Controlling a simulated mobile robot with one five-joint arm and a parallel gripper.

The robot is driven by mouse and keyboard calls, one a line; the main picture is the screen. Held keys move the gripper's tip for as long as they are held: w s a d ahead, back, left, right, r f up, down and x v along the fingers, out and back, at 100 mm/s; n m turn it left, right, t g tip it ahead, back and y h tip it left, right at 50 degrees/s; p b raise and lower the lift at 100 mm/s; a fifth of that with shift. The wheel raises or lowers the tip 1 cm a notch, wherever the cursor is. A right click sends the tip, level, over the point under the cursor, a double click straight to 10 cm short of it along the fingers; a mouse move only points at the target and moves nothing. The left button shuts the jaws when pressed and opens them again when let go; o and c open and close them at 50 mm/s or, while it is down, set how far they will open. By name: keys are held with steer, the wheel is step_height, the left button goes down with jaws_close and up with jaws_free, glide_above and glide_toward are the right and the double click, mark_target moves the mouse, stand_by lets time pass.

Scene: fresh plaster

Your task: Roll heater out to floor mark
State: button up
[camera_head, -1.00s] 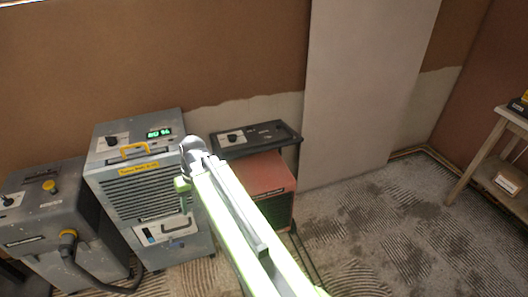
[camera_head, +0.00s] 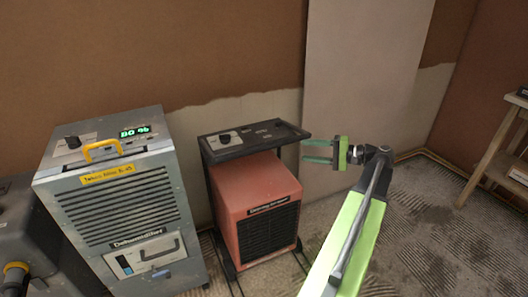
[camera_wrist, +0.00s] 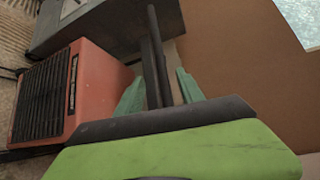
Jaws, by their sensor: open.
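The heater is an orange-red box (camera_head: 258,205) with a black grille, in a dark frame under a black control panel (camera_head: 253,138). It stands near the wall. My gripper (camera_head: 306,151) is open at the panel's right end, its green fingers pointing left. In the wrist view the heater's orange body (camera_wrist: 88,88) lies at left. A dark bar (camera_wrist: 155,60) there appears between the two green fingers (camera_wrist: 160,95); I cannot tell whether they touch it. I cannot make out a floor mark.
A grey dehumidifier (camera_head: 118,205) stands close to the heater's left, with another grey machine (camera_head: 25,235) beyond it. A pale board (camera_head: 365,75) leans on the wall behind my gripper. A wooden shelf stand (camera_head: 495,150) is at right. Rough floor (camera_head: 425,235) lies open before it.

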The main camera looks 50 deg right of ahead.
mark_target(270, 147)
steer(key=b+x, duration=0.1)
steer(key=x, duration=0.7)
steer(key=b+x, duration=0.1)
steer(key=x, duration=0.8)
steer(key=shift+w+d, duration=0.1)
steer(key=shift+d, duration=0.15)
jaws_close()
stand_by(0.4)
